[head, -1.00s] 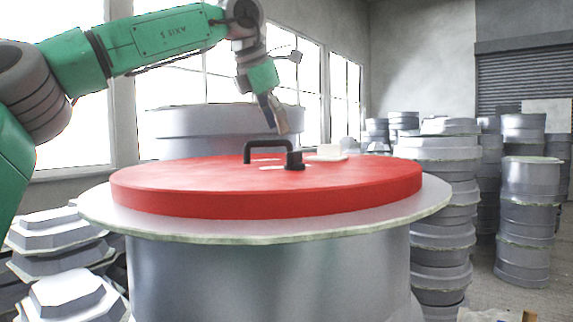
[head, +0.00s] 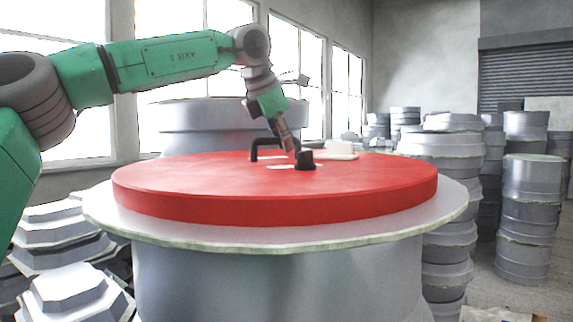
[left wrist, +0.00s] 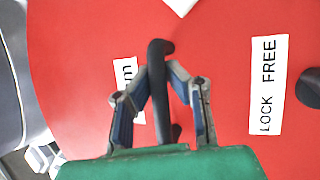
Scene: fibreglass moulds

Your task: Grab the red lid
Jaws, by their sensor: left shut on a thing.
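The round red lid (head: 220,190) lies flat on top of a large grey mould (head: 280,275) with a wide pale rim. My left gripper (head: 290,147) reaches down to the handle. In the left wrist view, the left gripper (left wrist: 160,75) has its fingers on both sides of the black handle (left wrist: 158,100) and is shut on it. The red lid (left wrist: 220,35) fills most of that view. My right gripper is not seen.
A label reading "LOCK FREE" (left wrist: 268,85) is beside the handle. Stacks of grey moulds (head: 530,205) stand at right, and more (head: 65,290) at lower left. A large grey mould (head: 195,120) stands behind.

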